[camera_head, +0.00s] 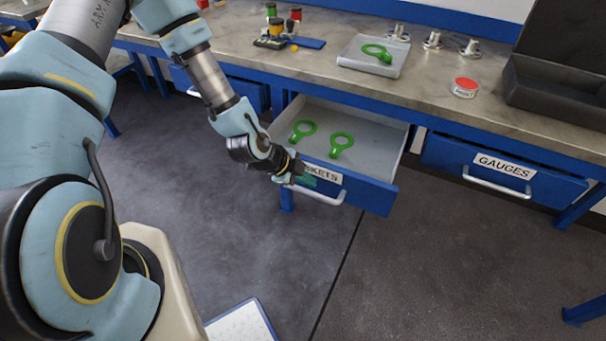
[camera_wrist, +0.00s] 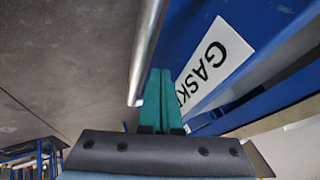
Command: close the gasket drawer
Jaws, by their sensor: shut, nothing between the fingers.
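The gasket drawer (camera_head: 378,194) stands pulled out from under the workbench, with its white inside showing. Two green ring gaskets with tabs lie in it, one at the left (camera_head: 302,130) and one nearer the middle (camera_head: 341,145). My gripper (camera_head: 306,178) is at the drawer's blue front, over the left part of its label and handle. In the wrist view the green fingers (camera_wrist: 160,98) are together and empty, beside the metal handle bar (camera_wrist: 146,50) and the "GASK" label (camera_wrist: 214,58). I cannot tell whether the fingertips touch the front or the handle.
The gauges drawer (camera_head: 503,178) to the right is shut. On the worktop (camera_head: 310,65) are a white tray (camera_head: 372,56) with a green gasket, several metal fittings (camera_head: 433,40), a red-topped tin (camera_head: 465,87) and a dark open case (camera_head: 556,90). The floor before the drawer is clear.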

